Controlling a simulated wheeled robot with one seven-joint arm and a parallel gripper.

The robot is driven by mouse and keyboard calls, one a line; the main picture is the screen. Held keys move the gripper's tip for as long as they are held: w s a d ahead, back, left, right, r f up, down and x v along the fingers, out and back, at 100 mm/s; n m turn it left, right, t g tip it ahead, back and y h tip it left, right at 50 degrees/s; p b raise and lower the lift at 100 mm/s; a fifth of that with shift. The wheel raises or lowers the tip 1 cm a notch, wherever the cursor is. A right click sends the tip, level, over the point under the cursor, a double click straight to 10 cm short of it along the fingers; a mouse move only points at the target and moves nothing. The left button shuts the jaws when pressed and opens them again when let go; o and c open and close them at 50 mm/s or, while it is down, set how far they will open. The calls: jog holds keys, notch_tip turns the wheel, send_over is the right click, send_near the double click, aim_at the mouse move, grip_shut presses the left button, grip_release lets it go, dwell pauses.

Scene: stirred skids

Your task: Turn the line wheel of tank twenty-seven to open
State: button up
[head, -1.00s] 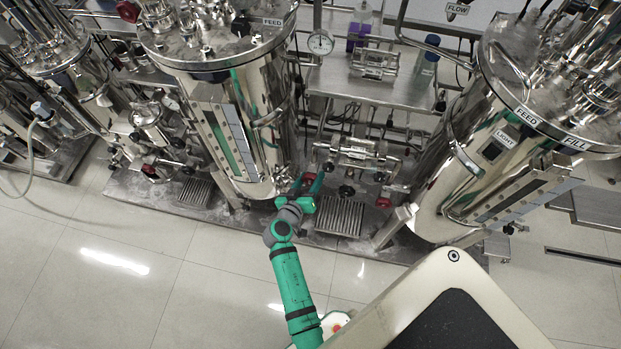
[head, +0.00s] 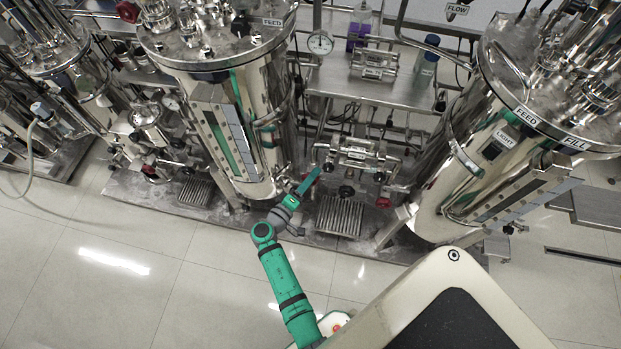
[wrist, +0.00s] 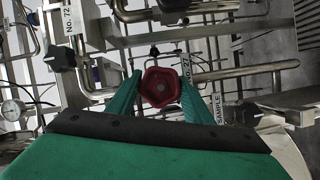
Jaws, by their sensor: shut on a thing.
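A red line wheel (wrist: 161,87) sits in the middle of the wrist view, between the two green fingers of my gripper (wrist: 160,95). My gripper is shut on its rim from both sides. A tag reading No. 27 (wrist: 186,68) stands on the pipe just right of the wheel. In the head view my gripper (head: 306,183) reaches in low beside the foot of the middle tank (head: 262,160); the fingers show nearly edge-on there and largely hide the wheel.
A No. 72 tag (wrist: 70,22) and a black knob (wrist: 62,57) are at the upper left of the wrist view; a SAMPLE tag (wrist: 219,108) is right. Another red wheel (head: 383,202) lies further right. A steel tank (head: 470,150) stands right. Floor in front is clear.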

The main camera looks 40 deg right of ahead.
jog(key=shift+n, duration=0.4)
jog(key=o, duration=1)
jog(key=shift+o, duration=0.2)
jog(key=f+v, duration=0.1)
jog(key=v, duration=0.9)
jog(key=shift+a+r, duration=0.35)
jog(key=shift+a, duration=0.05)
